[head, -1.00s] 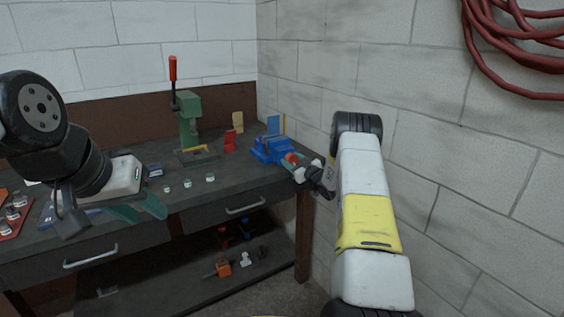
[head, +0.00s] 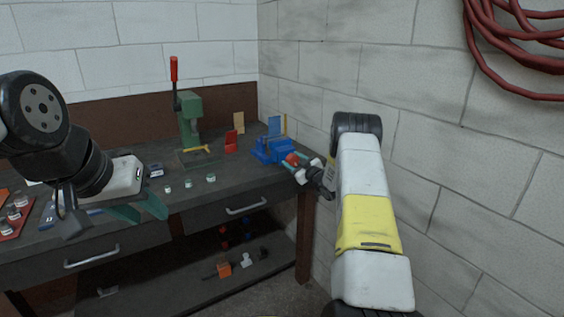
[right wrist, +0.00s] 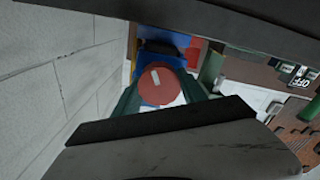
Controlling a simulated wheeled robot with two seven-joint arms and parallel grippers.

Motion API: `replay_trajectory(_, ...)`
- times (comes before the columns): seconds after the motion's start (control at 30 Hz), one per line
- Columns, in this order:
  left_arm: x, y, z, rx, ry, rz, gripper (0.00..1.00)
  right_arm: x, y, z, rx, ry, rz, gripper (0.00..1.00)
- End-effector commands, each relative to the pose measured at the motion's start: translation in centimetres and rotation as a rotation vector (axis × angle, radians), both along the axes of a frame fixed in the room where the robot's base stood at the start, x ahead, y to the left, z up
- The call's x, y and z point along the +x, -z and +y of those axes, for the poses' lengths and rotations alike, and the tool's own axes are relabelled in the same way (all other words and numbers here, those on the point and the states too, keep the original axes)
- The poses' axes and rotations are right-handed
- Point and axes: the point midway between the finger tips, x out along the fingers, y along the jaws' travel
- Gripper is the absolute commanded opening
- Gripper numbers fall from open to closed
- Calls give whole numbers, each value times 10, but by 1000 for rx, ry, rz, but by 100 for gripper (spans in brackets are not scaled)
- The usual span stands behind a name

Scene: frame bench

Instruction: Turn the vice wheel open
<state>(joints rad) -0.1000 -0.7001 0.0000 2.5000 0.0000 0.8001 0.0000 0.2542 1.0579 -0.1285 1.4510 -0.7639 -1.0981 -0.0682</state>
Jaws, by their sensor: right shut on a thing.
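The blue vice (head: 272,150) sits at the right end of the dark bench. Its red wheel (head: 292,158) faces my right arm. In the right wrist view the wheel (right wrist: 160,86) is a round red disc with a small pale mark. My right gripper (head: 294,163) is at the wheel, one teal finger on each side, shut on it. Its fingers partly hide the wheel's rim. My left gripper (head: 142,209) is open and empty in front of the bench's left part, well away from the vice.
A green press (head: 189,120) with a red-tipped lever stands at the back of the bench (head: 225,185). Small jars (head: 188,184) stand near the front edge. A block wall (head: 450,150) is close on the right, with a red hose (head: 515,50) above.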

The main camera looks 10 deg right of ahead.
Motion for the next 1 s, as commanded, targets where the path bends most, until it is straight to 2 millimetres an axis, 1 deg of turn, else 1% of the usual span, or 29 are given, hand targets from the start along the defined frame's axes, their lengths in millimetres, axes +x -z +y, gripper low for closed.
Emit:
replay_trajectory(0.57,0,0,0,0,0,0,36,-1,1,-1,0,0,2,8)
replay_trajectory(0.6,0,0,0,0,0,0,36,-1,1,-1,0,0,2,57)
replay_trajectory(0.67,0,0,0,0,0,0,36,-1,1,-1,0,0,2,68)
replay_trajectory(0.7,0,0,0,0,0,0,36,-1,1,-1,0,0,2,70)
replay_trajectory(1.0,0,0,0,0,0,0,36,-2,1,-1,0,1,2,70)
